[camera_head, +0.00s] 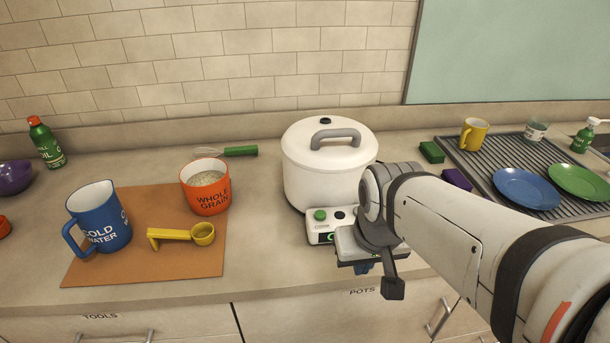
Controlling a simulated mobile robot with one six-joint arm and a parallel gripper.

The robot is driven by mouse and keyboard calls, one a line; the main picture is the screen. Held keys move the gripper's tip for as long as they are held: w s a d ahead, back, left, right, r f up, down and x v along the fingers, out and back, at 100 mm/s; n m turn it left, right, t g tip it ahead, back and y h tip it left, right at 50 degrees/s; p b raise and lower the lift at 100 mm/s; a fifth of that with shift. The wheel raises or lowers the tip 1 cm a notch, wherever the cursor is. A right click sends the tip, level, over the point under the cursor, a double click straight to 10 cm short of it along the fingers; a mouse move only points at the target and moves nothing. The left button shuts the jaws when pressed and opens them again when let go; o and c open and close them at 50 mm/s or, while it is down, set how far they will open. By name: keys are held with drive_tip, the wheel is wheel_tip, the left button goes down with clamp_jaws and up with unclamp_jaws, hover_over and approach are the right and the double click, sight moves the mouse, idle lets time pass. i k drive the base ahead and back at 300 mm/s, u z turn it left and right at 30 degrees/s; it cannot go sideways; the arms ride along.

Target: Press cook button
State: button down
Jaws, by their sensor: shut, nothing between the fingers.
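A white rice cooker (311,183) with a closed lid and a grey handle stands on the counter, right of centre. Its front panel (312,228) has a round green button (320,214), a small dark round control (339,214) beside it and a small lit green display. Small lettering below the green button seems to read "COOK". My gripper (384,284) is shut and empty, in front of the cooker and lower right of the green button, apart from it. My arm and wrist hide the panel's right part and the cooker's lower right side.
An orange mat (90,273) on the left bears a blue "COLD WATER" jug (100,218), an orange "WHOLE GRAIN" container (205,187) and a yellow scoop (203,234). A whisk (238,151) lies behind. A drying rack (482,165) with plates is at right. Counter between mat and cooker is clear.

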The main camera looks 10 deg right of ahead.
sight(319, 215)
drive_tip(key=u, duration=0.25)
drive_tip(key=k, duration=0.2)
drive_tip(key=z, duration=2.05)
drive_tip(key=k, duration=1.3)
drive_tip(key=u, duration=1.1)
drive_tip(key=i, duration=1)
drive_tip(key=u, duration=0.1)
